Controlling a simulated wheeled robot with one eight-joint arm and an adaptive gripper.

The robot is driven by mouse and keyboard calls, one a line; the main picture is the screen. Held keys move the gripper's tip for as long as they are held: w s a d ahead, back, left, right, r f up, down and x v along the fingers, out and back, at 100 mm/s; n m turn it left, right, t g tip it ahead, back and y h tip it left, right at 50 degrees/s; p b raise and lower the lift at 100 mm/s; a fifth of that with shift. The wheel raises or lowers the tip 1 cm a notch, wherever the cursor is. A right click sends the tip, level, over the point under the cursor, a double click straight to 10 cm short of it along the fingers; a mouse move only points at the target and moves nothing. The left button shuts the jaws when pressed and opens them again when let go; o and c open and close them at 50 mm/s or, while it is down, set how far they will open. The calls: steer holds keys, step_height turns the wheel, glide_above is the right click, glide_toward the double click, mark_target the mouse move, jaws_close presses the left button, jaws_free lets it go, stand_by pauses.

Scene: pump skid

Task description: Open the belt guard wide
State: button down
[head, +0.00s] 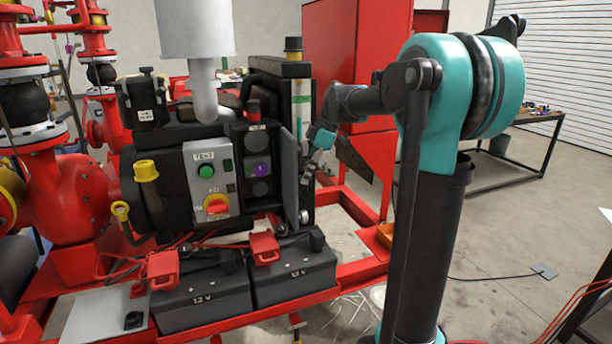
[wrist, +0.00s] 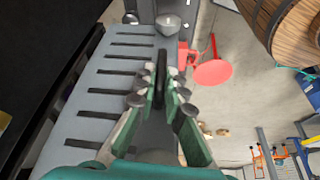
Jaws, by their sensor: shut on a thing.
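The belt guard (head: 289,182) is a thin grey panel at the right end of the black engine, seen nearly edge-on in the head view. In the wrist view the guard (wrist: 97,95) is a pale grey plate with several dark slots, running along the left of my gripper. My gripper (head: 308,172) is on the guard's right side in the head view. In the wrist view my gripper (wrist: 161,88) has its fingers closed around a narrow dark piece at the guard's edge, seemingly its handle. The fingertips partly hide that piece.
A control box (head: 209,182) and black batteries (head: 294,270) stand left of and below the guard. A red cabinet (head: 345,65) rises behind my arm. The red skid frame (head: 352,270) runs below. Open floor (head: 480,240) lies to the right.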

steer(key=c, duration=1.6)
jaws_free()
steer(key=shift+w, duration=0.1)
steer(key=v, duration=1.2)
steer(key=shift+a, duration=0.1)
steer(key=s+d+f+m+t+h, duration=0.2)
steer(key=s+f+m, duration=0.7)
steer(key=f, duration=0.8)
steer(key=s+d+f+m+t+h, duration=0.2)
steer(key=s+d+f+m, duration=0.2)
steer(key=s+f+m, duration=0.5)
steer(key=s+f, duration=0.6)
steer(key=f, duration=0.2)
steer(key=shift+s+d+f+m+t+h, duration=0.15)
steer(key=shift+s+d+m+t+h, duration=0.15)
steer(key=shift+s+d+m, duration=0.1)
